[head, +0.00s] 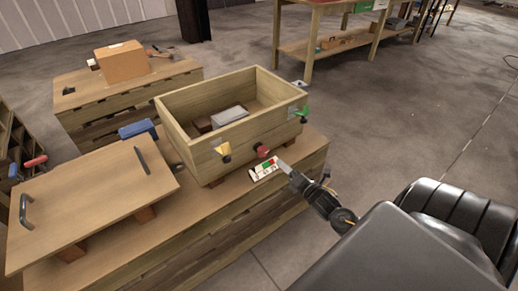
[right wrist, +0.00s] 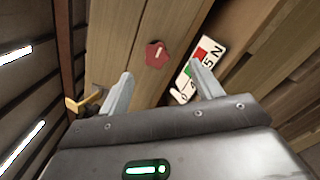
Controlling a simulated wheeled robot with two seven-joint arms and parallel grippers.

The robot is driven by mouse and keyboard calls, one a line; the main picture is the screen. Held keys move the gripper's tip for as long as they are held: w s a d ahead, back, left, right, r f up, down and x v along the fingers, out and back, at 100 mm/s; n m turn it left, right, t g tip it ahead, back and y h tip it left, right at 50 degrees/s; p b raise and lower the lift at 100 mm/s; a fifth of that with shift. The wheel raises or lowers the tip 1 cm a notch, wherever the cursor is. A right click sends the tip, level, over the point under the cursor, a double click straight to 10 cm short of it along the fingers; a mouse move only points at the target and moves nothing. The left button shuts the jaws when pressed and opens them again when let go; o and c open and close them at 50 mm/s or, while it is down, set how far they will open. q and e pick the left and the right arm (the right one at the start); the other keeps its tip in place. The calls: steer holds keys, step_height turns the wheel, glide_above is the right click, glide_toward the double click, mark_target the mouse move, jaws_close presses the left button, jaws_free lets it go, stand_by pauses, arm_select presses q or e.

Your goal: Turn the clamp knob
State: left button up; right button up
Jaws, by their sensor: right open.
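A red knob (head: 262,150) sits on the front wall of an open wooden box (head: 200,157), between a yellow knob (head: 224,151) and a green knob (head: 303,113). My right gripper (head: 283,168) is just in front of the wall, to the right of and below the red knob. In the right wrist view my right gripper (right wrist: 160,72) is open and empty, its fingers spread apart. The red knob (right wrist: 157,53) lies ahead between the fingertips, apparently not touched. The yellow knob (right wrist: 84,103) is left of the left finger. My left gripper is not in view.
A label card (head: 266,169) with red and green patches lies by the right fingertips. The box holds a grey block (head: 230,115) and a brown block (head: 203,125). A wooden lid board (head: 90,205) with handles lies left. Open floor is at right.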

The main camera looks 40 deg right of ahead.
mark_target(265, 153)
steer(key=shift+y, duration=0.3)
steer(key=w, duration=0.3)
steer(key=w+a, duration=0.1)
steer(key=w, duration=0.7)
steer(key=shift+a, duration=0.15)
steer(key=shift+w, duration=0.55)
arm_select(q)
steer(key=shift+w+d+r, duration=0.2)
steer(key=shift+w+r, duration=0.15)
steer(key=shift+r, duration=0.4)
